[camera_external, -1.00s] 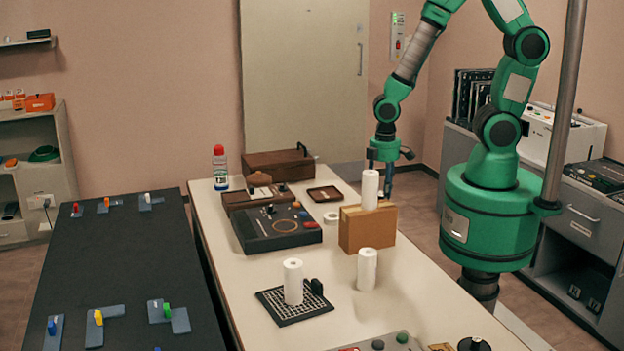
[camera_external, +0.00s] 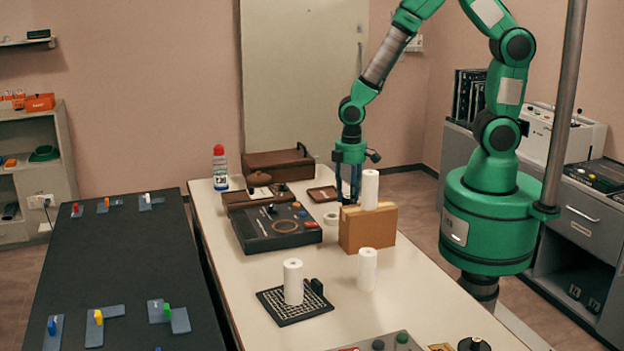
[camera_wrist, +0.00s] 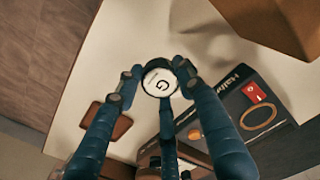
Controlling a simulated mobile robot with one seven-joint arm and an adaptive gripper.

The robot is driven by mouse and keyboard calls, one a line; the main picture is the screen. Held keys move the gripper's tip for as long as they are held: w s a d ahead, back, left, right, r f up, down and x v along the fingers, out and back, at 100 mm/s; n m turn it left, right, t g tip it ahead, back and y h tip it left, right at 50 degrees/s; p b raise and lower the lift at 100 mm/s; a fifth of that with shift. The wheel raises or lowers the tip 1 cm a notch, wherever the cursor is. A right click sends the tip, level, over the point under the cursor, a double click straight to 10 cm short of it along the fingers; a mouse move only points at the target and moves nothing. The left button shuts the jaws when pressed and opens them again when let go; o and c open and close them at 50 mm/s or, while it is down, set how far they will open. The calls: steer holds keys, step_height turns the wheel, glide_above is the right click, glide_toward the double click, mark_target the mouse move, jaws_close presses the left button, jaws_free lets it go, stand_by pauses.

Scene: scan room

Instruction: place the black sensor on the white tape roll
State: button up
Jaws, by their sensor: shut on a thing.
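My gripper (camera_external: 350,198) hangs over the far part of the white table, behind and left of the brown box. In the wrist view its fingers are closed around a small round piece with a white face marked "G" and a dark rim, which I take as the black sensor (camera_wrist: 159,82). In the external view the sensor cannot be made out between the fingers. The white tape roll (camera_external: 331,217) lies flat on the table, just left of and below my fingertips in the picture. I cannot make it out in the wrist view.
The brown box (camera_external: 367,228) with a white cylinder (camera_external: 369,190) on top stands close to the right. A dark console (camera_external: 276,228) lies to the left, also in the wrist view (camera_wrist: 250,105). A brown tray (camera_external: 322,194) lies behind. Two more white cylinders stand nearer.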

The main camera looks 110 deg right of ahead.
glide_above(333, 216)
steer(key=shift+d+f, duration=0.2)
steer(key=shift+f, duration=0.05)
steer(key=shift+b, duration=0.3)
steer(key=shift+f+b, duration=0.45)
steer(key=shift+f, duration=1.3)
steer(key=shift+f, duration=0.15)
steer(key=o, duration=1.2)
